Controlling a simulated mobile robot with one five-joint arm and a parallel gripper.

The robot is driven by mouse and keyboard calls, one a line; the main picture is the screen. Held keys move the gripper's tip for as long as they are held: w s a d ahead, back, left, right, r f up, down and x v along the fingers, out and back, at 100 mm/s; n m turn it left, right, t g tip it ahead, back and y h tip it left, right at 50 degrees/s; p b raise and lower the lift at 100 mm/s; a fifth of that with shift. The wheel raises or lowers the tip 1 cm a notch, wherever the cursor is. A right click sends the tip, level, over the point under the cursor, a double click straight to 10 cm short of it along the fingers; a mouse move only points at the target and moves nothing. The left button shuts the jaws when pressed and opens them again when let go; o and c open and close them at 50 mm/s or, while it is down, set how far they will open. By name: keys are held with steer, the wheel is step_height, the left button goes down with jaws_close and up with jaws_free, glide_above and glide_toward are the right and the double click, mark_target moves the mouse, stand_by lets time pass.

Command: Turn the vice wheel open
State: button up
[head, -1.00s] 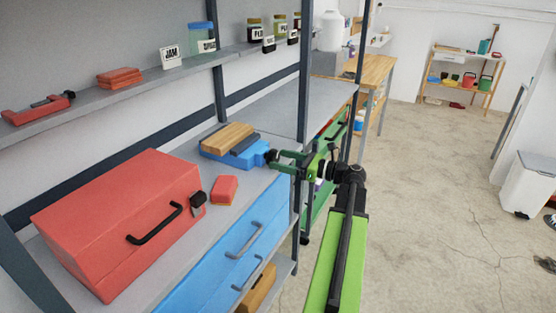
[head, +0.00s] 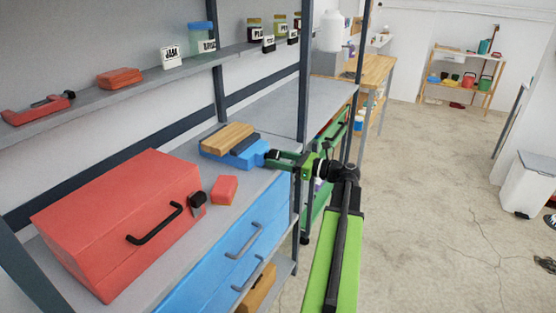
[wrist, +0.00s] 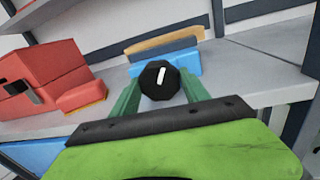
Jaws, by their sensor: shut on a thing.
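The blue vice (head: 246,158) stands on the grey bench behind the red toolbox, with a wooden block (head: 228,137) and a dark jaw on top. Its black wheel (head: 271,155) faces right, towards my arm. In the wrist view the wheel (wrist: 157,83) is a black many-sided knob with a white mark tilted slightly right of upright. My gripper (head: 277,157) is shut on the wheel, its green fingers on either side of it. The fingertips are partly hidden behind the wheel in the wrist view. The vice (wrist: 180,62) shows behind the wheel.
A red toolbox (head: 115,215) with a black handle fills the front left of the bench. A small red block (head: 224,189) lies between it and the vice. A dark shelf post (head: 304,80) rises close to my gripper. Open floor lies to the right.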

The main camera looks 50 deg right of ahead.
steer(key=shift+n+p, duration=0.35)
steer(key=shift+n, duration=0.95)
steer(key=shift+a+n+g+h+p, duration=0.1)
steer(key=shift+n+g+h+p, duration=0.2)
steer(key=shift+n, duration=1.4)
steer(key=o, duration=1.4)
steer(key=shift+c, duration=0.2)
steer(key=shift+s, duration=0.1)
